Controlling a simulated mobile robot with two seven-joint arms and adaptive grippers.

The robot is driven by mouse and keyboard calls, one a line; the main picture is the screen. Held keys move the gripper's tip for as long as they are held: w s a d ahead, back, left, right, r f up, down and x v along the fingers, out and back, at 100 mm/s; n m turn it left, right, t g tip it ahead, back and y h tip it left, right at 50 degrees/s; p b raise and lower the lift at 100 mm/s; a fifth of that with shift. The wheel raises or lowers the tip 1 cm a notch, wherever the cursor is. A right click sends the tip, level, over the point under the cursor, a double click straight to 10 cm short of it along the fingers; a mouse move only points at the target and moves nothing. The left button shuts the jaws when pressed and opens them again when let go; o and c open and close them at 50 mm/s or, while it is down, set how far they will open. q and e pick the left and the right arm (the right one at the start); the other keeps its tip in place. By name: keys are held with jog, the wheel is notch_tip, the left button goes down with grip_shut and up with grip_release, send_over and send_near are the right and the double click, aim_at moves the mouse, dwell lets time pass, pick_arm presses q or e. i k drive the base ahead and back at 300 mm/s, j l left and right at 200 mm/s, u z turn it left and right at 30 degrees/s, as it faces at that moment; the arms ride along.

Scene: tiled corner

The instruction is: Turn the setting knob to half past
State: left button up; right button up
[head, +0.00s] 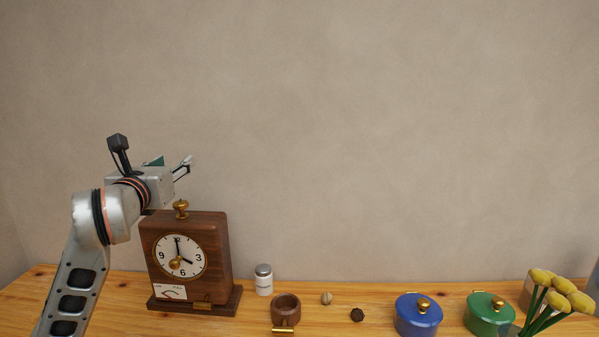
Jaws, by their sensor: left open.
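A brown wooden clock (222,245) stands upright at the left of the wooden table. My left gripper (184,166) is open and empty, above the clock's top and apart from the top knob. I cannot tell which brass knob is the setting knob. My right gripper is out of view.
A white shaker with a grey lid (264,281) and a brown wooden cup (285,308) stand right of the clock. Two small round things lie beyond. A blue pot (418,316), a green pot (489,315) and yellow flowers (553,290) are at right. A plain wall stands behind.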

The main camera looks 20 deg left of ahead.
aim_at(174, 264)
jog(key=k+l, duration=0.3)
jog(key=k, duration=0.15)
jog(key=k+l, duration=0.25)
jog(key=k, duration=0.2)
